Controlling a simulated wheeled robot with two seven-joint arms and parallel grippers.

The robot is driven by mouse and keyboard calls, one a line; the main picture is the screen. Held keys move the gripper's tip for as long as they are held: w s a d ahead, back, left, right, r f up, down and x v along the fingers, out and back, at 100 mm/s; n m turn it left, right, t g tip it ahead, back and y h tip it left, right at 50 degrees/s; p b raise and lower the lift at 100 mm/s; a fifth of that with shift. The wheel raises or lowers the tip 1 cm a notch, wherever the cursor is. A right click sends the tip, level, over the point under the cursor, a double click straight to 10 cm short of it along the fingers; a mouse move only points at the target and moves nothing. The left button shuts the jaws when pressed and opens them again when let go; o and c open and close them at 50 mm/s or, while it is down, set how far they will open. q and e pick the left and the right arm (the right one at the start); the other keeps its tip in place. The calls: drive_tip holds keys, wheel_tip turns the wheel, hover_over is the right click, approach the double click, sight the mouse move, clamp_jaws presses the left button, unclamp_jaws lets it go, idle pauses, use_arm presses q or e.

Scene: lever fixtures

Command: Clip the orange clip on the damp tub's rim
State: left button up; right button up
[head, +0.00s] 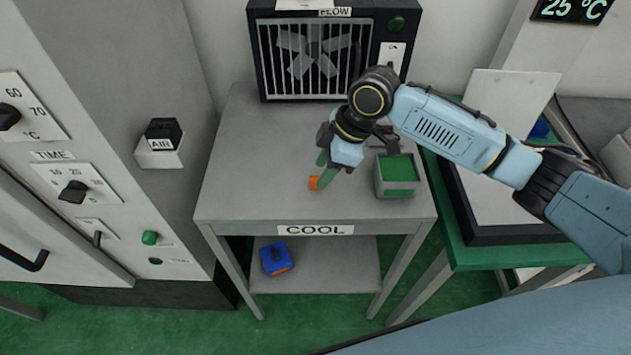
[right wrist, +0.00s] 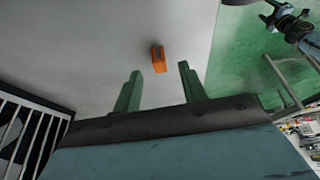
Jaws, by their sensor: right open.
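The orange clip (head: 314,183) lies on the grey COOL table, left of the tub. It also shows in the right wrist view (right wrist: 158,59), ahead of the fingertips and between their lines. My right gripper (head: 325,171) is open and empty, with its green fingers pointing down close to the clip. The fingers also show in the right wrist view (right wrist: 160,80), apart from the clip. A square tub (head: 397,175) with a grey-green rim and green inside stands on the table, right of my right gripper. I cannot tell from its look whether it is damp. My left gripper is not in view.
The COOL table (head: 240,180) has free room at its left and front. A caged fan (head: 312,60) stands at its back. A blue and orange object (head: 276,258) is on the lower shelf. A green table (head: 470,254) stands at the right, a control cabinet (head: 80,150) at the left.

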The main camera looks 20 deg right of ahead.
drive_tip(key=x, duration=0.3)
drive_tip(key=shift+a+f, duration=0.1)
drive_tip(key=shift+f, duration=0.05)
clamp_jaws()
